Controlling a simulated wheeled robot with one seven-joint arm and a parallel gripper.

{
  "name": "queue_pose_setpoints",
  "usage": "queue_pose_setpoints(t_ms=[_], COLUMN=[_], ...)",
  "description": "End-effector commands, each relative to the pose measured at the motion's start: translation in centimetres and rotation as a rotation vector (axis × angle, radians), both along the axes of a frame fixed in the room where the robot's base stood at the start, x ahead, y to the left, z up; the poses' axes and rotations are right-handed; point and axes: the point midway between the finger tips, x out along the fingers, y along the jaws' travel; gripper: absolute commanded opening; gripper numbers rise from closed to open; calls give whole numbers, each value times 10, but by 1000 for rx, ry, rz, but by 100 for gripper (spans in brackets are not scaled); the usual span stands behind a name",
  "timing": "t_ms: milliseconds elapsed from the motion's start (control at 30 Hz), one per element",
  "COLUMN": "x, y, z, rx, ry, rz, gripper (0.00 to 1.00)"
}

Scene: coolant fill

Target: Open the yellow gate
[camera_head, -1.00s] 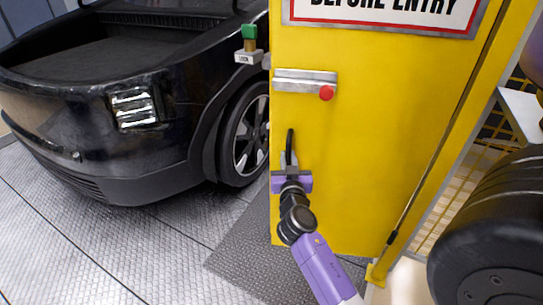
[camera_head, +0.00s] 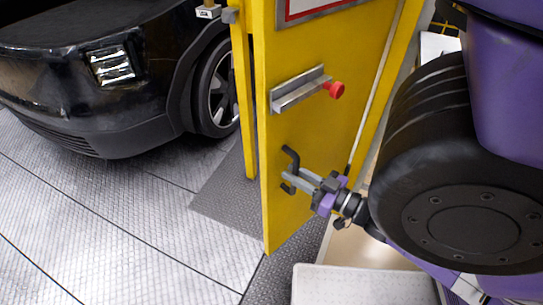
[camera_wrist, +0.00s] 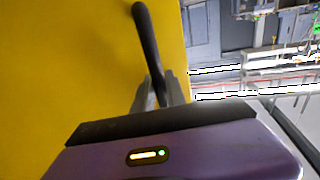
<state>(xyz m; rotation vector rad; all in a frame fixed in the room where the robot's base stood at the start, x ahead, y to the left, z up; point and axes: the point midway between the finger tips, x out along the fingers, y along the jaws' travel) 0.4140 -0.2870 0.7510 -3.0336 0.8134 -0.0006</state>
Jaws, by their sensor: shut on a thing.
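The yellow gate (camera_head: 310,135) stands swung away from its yellow post (camera_head: 243,95), with a gap between them in the head view. A metal latch plate with a red knob (camera_head: 336,90) is on its face. Below it is a dark bar handle (camera_head: 291,157). My gripper (camera_head: 291,181) is shut on this handle, near the gate's free edge. In the wrist view the handle (camera_wrist: 147,40) runs up from between the fingers (camera_wrist: 160,92), and the yellow gate panel (camera_wrist: 70,60) fills the left side. The handle's gripped part is partly hidden by the fingers.
A black car (camera_head: 90,80) stands at the left beyond the gate. A dark floor mat (camera_head: 222,185) lies by the post. A pale step or platform (camera_head: 360,285) is at the bottom, close to the gate. Open metal floor (camera_head: 130,220) is at the left front.

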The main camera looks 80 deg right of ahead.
Motion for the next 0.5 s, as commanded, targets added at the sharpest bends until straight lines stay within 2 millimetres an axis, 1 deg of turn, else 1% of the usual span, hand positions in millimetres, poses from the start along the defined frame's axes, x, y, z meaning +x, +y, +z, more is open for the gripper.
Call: queue_pose_setpoints(t_ms=[33,200,300,500], x=[-12,-40,-52,-64], y=[6,24,30,37], z=[0,0,-1,-2], rx=[3,2,2,1], ry=[6,2,1,3], rz=[27,37,38,37], gripper=[0,0,0,0])
